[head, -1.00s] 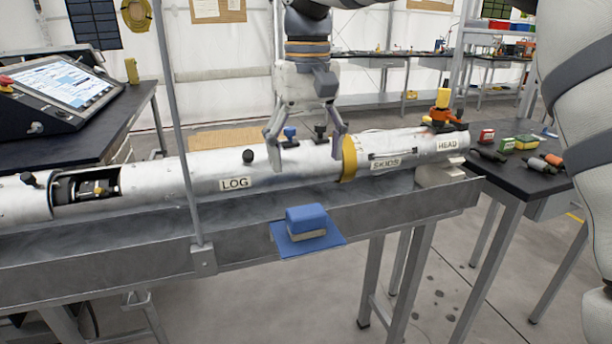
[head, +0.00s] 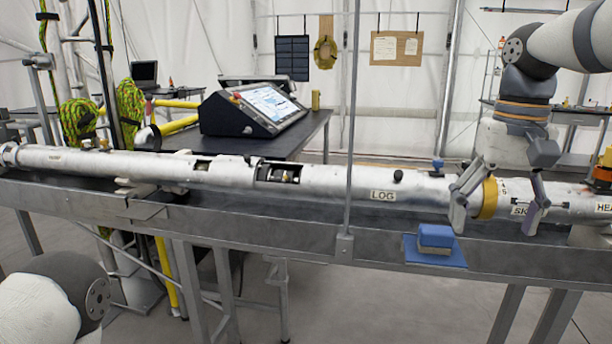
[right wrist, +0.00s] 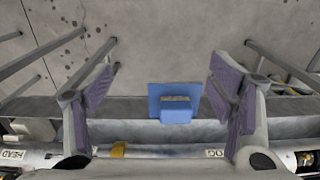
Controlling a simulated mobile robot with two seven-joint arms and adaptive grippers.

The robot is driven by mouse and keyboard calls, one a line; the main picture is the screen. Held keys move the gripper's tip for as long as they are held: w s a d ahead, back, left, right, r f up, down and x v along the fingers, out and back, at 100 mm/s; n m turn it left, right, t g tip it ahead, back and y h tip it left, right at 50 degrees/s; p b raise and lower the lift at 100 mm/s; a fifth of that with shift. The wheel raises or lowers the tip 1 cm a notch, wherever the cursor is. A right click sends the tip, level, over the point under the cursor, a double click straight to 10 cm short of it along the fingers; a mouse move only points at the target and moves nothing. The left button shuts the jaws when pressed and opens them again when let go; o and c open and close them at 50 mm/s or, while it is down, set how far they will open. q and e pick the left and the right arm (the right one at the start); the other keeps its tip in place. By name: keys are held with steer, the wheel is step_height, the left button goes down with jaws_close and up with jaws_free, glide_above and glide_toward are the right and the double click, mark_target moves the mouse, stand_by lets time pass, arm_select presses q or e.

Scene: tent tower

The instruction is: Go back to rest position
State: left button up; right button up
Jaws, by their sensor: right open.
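My right gripper (head: 497,212) is open and empty in the head view. Its two fingers are spread and overlap the long silver tube (head: 330,184) near the yellow band (head: 489,198). I cannot tell whether they touch the tube. In the right wrist view, the open fingers (right wrist: 160,90) have grey-purple pads, with nothing held between them. A white and dark part of my left arm (head: 45,305) shows at the lower left; the left gripper is out of view.
The tube lies along a grey metal rail (head: 290,232). A blue block (head: 436,236) sits on a blue plate at the rail's front edge, also seen in the right wrist view (right wrist: 176,112). A thin upright post (head: 350,100) stands before the tube. A console (head: 250,108) stands behind.

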steer(key=s+a+f+n+g, duration=0.1)
steer(key=a+f, duration=0.2)
steer(key=f, duration=0.7)
steer(key=a+f, duration=0.2)
steer(key=f, duration=0.8)
steer(key=s+a+f+y, duration=0.1)
steer(key=s+a+f, duration=0.2)
steer(key=s+f, duration=1.8)
arm_select(q)
steer(key=shift+w, duration=0.35)
arm_select(e)
steer(key=s+d+n+h, duration=0.1)
steer(key=s+d, duration=0.2)
steer(key=s, duration=1.1)
steer(key=shift+s+f+g, duration=0.25)
steer(key=shift+f+g, duration=0.05)
steer(key=shift+g, duration=0.1)
